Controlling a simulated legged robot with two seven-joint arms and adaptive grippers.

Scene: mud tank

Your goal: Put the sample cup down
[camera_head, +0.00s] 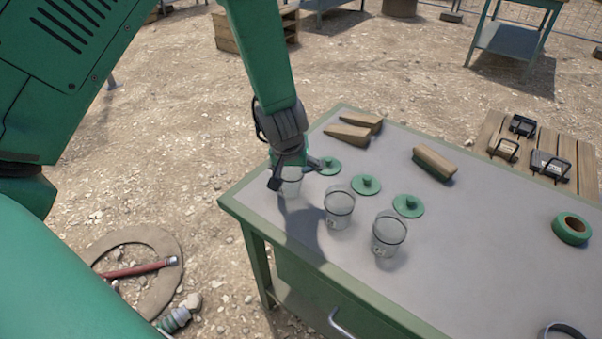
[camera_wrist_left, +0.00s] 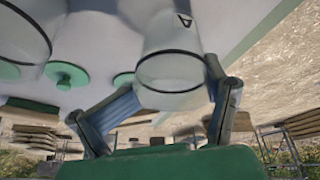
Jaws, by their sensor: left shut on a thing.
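The sample cup (camera_head: 291,184) is clear with a dark rim, at the left end of the row of cups on the grey-topped table (camera_head: 470,240). My left gripper (camera_head: 290,170) comes down over it from above and is shut on it. In the left wrist view the cup (camera_wrist_left: 172,75) sits between the two fingers (camera_wrist_left: 165,105), upside down in the picture, with a dark letter mark on its side. I cannot tell whether its base touches the table. My right gripper is not in view.
Two more clear cups, a middle one (camera_head: 339,206) and a right one (camera_head: 388,233), stand beside it. Green lids (camera_head: 329,166) lie behind the cups. Wooden wedges (camera_head: 350,130), a brush (camera_head: 435,162) and a green tape roll (camera_head: 571,228) are farther off. The table's left edge is close.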

